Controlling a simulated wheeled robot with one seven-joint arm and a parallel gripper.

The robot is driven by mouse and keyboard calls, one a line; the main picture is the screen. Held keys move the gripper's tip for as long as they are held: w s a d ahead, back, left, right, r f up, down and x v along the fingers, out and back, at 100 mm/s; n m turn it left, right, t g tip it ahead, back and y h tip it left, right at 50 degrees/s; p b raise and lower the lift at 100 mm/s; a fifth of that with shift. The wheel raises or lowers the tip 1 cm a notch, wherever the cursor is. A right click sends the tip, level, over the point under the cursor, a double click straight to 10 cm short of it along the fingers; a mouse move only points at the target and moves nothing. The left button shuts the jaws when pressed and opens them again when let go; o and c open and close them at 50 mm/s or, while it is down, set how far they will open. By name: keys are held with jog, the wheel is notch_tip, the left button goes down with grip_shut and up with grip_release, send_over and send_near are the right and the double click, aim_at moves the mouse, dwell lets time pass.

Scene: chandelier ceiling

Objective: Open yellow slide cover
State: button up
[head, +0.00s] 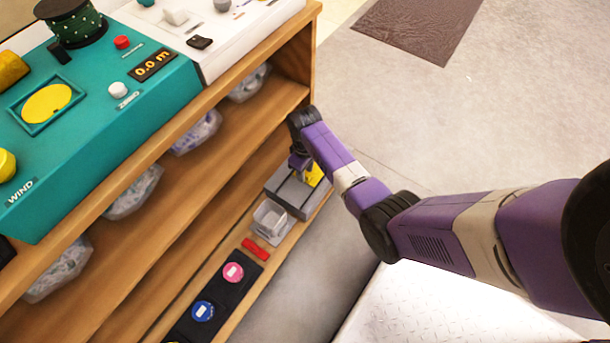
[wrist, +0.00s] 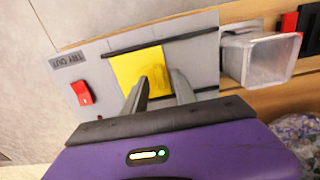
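The yellow slide cover (wrist: 142,70) is a flat square on a grey panel (wrist: 200,58) between two black rails. It also shows in the head view (head: 314,174), partly hidden by my arm. My gripper (wrist: 155,92) is at the cover in the wrist view. Its two fingers are apart, one over the yellow cover and one near its right edge. A raised spot on the cover shows between the fingers. I cannot tell whether the fingers touch it. In the head view my gripper (head: 300,163) reaches down to the panel on the lower shelf.
A red switch (wrist: 82,92) and a "TRY OUT" label are on the panel's left. A clear square container (wrist: 258,58) stands right of the panel. The wooden shelf (head: 215,170) rises above the lower shelf, with bagged items inside. Open floor (head: 400,110) lies to the right.

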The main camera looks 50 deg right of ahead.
jog(key=shift+f, duration=0.8)
grip_shut()
dwell(0.9)
